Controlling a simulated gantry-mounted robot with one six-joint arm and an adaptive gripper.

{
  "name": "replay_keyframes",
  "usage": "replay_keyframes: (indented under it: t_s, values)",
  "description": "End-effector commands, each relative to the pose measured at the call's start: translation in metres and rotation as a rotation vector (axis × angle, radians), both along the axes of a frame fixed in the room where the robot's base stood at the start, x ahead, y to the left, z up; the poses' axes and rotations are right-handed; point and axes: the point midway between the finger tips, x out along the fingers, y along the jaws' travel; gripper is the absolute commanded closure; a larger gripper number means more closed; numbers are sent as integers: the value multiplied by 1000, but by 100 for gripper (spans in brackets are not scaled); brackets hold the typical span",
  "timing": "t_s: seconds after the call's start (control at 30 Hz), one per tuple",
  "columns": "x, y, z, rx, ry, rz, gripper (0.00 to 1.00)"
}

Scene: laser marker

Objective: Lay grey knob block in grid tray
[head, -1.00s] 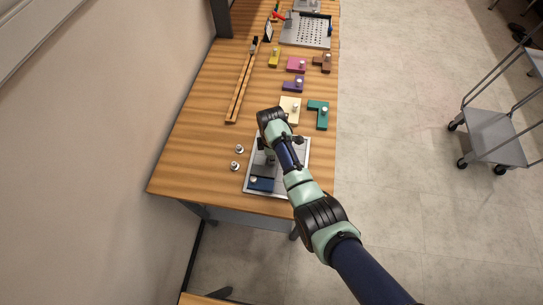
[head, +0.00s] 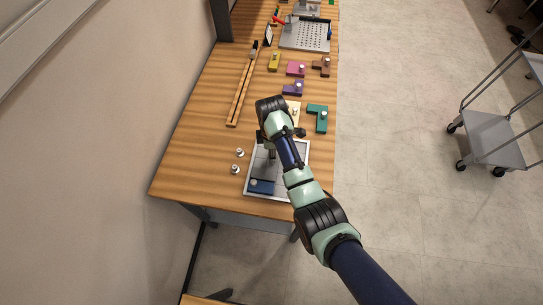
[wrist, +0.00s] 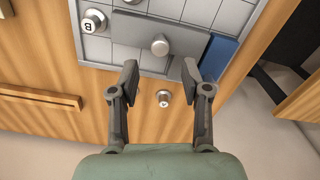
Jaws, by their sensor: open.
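The grey knob block (wrist: 185,38) lies flat on the grid tray (wrist: 205,10), with its round metal knob upward. In the wrist view a blue block (wrist: 218,57) lies right beside it. My gripper (wrist: 160,78) is open, its two fingers apart, and nothing is held between them. The knob shows in line with the gap, just past the fingertips. In the head view my gripper (head: 271,157) is over the tray (head: 302,150) and hides much of the grey block; the blue block (head: 262,186) shows at the tray's lower left.
Round metal knobs (head: 240,153) (head: 235,169) stand on the table left of the tray. A knob marked B (wrist: 93,22) shows over the tray's left part in the wrist view. Green (head: 318,118), purple (head: 293,88) and other coloured knob blocks lie beyond. A wooden rail (head: 242,88) is at the left.

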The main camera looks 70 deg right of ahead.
Motion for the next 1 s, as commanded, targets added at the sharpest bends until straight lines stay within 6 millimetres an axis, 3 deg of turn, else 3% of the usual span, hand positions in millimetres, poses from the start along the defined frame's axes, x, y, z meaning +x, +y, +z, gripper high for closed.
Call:
replay_keyframes:
  t_s: [0.1, 0.3, 0.83, 0.93, 1.0]
  values:
    - [0, 0, 29, -2, -2, 0, 53]
    - [0, 0, 52, 0, 0, 0, 53]
    - [3, 2, 54, -4, -4, -1, 53]
    - [31, 27, 59, -60, -63, -24, 53]
    - [67, 67, 72, -127, -170, -67, 53]
